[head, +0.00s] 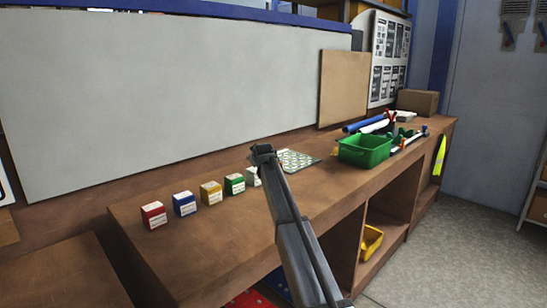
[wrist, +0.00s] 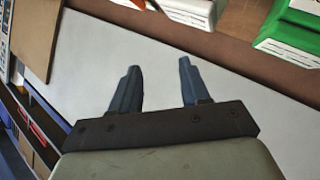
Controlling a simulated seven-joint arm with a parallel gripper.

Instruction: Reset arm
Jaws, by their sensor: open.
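My gripper (wrist: 159,68) shows in the wrist view with its two dark fingers apart and nothing between them. In the head view my grey arm rises from the bottom, and my gripper (head: 262,150) at its upper end is over the wooden workbench (head: 245,238). There the arm's end partly covers a pale box (head: 252,177). In the wrist view the large white panel (wrist: 235,95) lies behind the fingers, and a white and green box (wrist: 292,32) and a white box (wrist: 190,12) are at the top, apart from the fingers.
A red box (head: 153,215), a blue box (head: 184,204), a yellow box (head: 211,193) and a green box (head: 235,184) stand in a row on the bench. A patterned sheet (head: 296,160) and a green bin (head: 365,150) are farther right. A yellow bin (head: 371,242) sits below.

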